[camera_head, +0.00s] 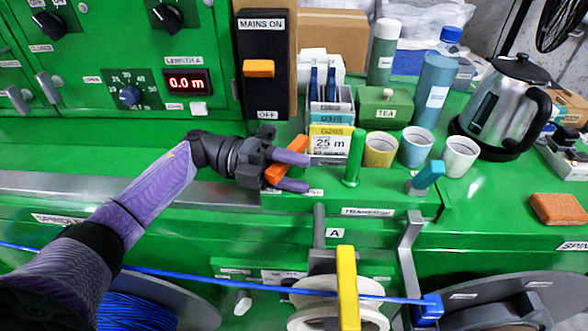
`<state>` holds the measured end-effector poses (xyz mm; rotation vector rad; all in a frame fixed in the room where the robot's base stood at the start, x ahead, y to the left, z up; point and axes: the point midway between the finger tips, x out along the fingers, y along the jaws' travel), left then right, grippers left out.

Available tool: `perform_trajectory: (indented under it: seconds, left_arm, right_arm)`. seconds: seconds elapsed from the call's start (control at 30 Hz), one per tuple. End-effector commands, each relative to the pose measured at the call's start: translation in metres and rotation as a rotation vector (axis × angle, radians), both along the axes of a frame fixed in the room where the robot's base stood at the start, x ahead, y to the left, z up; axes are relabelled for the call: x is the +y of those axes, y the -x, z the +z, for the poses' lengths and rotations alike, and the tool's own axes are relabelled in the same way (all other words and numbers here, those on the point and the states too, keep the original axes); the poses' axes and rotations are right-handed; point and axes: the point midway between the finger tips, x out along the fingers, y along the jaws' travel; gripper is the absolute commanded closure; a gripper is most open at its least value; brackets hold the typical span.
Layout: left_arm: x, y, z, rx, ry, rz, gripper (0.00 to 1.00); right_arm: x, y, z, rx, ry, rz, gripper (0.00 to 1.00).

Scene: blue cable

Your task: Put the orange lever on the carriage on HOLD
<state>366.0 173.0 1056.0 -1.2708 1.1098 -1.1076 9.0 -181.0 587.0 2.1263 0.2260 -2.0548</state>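The orange lever (299,144) stands slanted on the green carriage top (330,204), its upper end leaning right. My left gripper (293,171) reaches in from the left at the lever. Its two purple fingers are spread apart. The lower part of the lever shows between them, and the upper finger crosses in front of its middle. I cannot tell whether a finger touches it. The lever's base and most of the label by it are hidden by the gripper, so I cannot read its position. My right gripper is not in view.
A green upright handle (355,157) and a teal lever (428,175) stand right of the gripper. Behind are small boxes (330,143), several cups (416,146) and a kettle (502,105). A yellow lever (347,288) and blue cable (230,283) are in front. The MAINS switch (259,68) is behind.

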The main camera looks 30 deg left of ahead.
Motion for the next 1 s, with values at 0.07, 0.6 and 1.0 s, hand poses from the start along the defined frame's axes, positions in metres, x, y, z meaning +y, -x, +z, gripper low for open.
perform_trajectory:
  seconds: [0.07, 0.6, 1.0]
  left_arm:
    - [0.0, 0.0, 0.0, -0.001, 0.0, 0.0, 0.35]
    - [0.094, 0.012, -0.002, 0.0, -0.001, 0.002, 0.35]
    - [0.098, 0.013, 0.0, 0.0, 0.0, 0.0, 0.35]
  right_arm:
    - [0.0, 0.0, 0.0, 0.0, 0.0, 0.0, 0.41]
    - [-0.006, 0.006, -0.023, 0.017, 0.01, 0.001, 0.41]
    - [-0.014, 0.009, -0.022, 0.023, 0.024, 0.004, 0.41]
